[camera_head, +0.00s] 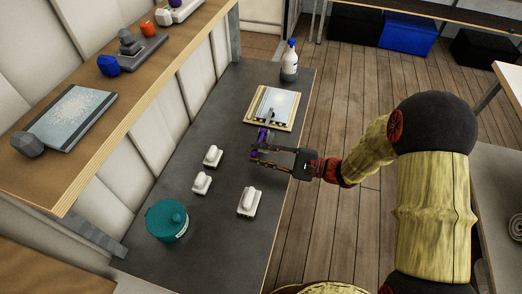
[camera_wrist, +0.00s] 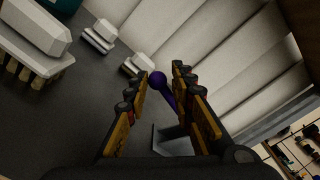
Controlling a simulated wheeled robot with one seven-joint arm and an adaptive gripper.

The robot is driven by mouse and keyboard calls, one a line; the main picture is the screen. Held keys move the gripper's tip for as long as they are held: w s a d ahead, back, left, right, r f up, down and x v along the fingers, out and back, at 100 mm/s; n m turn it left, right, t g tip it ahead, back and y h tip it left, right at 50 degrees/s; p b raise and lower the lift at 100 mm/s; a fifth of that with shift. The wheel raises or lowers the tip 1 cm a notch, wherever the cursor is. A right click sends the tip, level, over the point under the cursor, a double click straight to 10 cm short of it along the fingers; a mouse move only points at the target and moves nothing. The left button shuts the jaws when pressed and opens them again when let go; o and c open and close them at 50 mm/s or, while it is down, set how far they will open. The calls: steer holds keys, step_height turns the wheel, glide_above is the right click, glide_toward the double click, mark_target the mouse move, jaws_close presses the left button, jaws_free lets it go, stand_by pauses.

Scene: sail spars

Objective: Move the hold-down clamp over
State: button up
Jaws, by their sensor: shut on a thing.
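The hold-down clamp, with a purple handle (camera_head: 262,135) and what looks like a grey metal part, is at my gripper (camera_head: 256,146), just in front of a board. In the wrist view the purple round-ended handle (camera_wrist: 158,79) stands between the fingers of my gripper (camera_wrist: 159,88), with a grey angled metal piece (camera_wrist: 172,139) below it. My gripper is shut on the clamp. The pale wooden board (camera_head: 250,119) carries a bluish-white plate (camera_head: 274,101). A small grey upright piece shows at the plate's near edge; I cannot tell whether it belongs to the clamp.
Several white blocks on slatted bases stand on the dark bench, including one nearest my arm (camera_head: 247,202). A teal pot (camera_head: 167,221) stands at the near left and a spray bottle (camera_head: 289,62) at the far end. A wooden shelf (camera_head: 150,97) overhangs the left side.

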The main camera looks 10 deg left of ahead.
steer(key=shift+f, duration=0.25)
steer(key=shift+o, duration=0.3)
steer(key=shift+s+f+b, duration=0.1)
steer(key=shift+f+b, duration=0.35)
steer(key=shift+f, duration=0.15)
steer(key=o, duration=0.9)
steer(key=d, duration=0.4)
steer(key=s+d, duration=0.1)
steer(key=d, duration=0.7)
steer(key=shift+s, duration=0.25)
